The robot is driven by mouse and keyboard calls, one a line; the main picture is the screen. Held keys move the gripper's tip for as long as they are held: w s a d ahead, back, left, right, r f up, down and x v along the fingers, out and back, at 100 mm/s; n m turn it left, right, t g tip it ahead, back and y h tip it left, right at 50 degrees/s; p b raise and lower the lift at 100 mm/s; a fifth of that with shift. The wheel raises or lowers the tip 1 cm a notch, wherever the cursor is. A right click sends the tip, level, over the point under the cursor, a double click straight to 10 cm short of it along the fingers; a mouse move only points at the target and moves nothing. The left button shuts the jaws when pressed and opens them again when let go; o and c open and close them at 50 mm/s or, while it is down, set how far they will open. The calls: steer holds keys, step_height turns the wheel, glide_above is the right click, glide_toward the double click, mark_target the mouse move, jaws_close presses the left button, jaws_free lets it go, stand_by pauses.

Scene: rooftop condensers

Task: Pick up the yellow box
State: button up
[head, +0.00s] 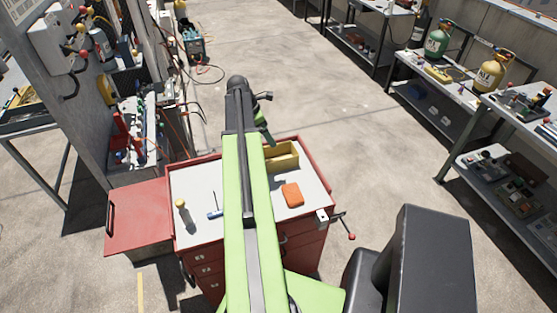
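The yellow box (286,160) looks like an open-topped bin. It sits at the back right of the pale top of a red tool cabinet (222,185), just right of my green and black arm. The arm hides its left part. My gripper (266,140) shows only as a small dark and green end beside the arm, at the upper left of the box. I cannot tell whether it touches the box or is above it, and its fingers are too small and hidden to read.
A vise-like clamp (323,216) sits at the right edge. A red side shelf (138,217) extends left. Benches with gas cylinders (438,40) stand right.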

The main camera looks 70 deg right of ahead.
steer(key=b, duration=1.1)
glide_toward(282, 157)
steer(key=shift+s+a+f, duration=0.35)
steer(key=shift+s+f, duration=0.05)
steer(key=shift+s, duration=0.15)
steer(key=shift+s+a+f, duration=0.3)
steer(key=shift+s+f, duration=0.1)
steer(key=shift+s, duration=0.25)
steer(key=b+x, duration=0.4)
steer(key=x, duration=0.1)
steer(key=shift+f+b, duration=0.2)
steer(key=shift+b, duration=0.15)
steer(key=shift+a+r, duration=0.1)
steer(key=shift+r, duration=0.1)
steer(key=c, duration=1.2)
steer(key=shift+o, duration=0.2)
